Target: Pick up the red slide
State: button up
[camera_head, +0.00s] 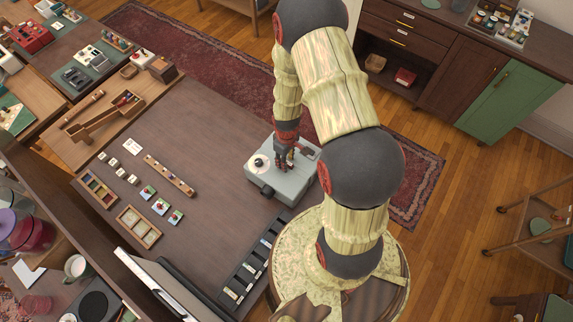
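My gripper (286,163) points down at the top of a grey box-shaped device (270,183) near the right edge of the dark table. Its dark fingers are small, and I cannot tell whether they hold anything or touch the device. I cannot make out a clearly red slide. A long dark rack (236,283) at the table's front right holds several small pale and greenish pieces.
The dark table (215,130) is bare behind and left of the device. A wooden strip with coloured dots (169,175), several white cubes (121,173) and two wooden trays (139,227) lie left.

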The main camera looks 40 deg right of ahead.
jog(key=shift+c, duration=0.8)
grip_shut()
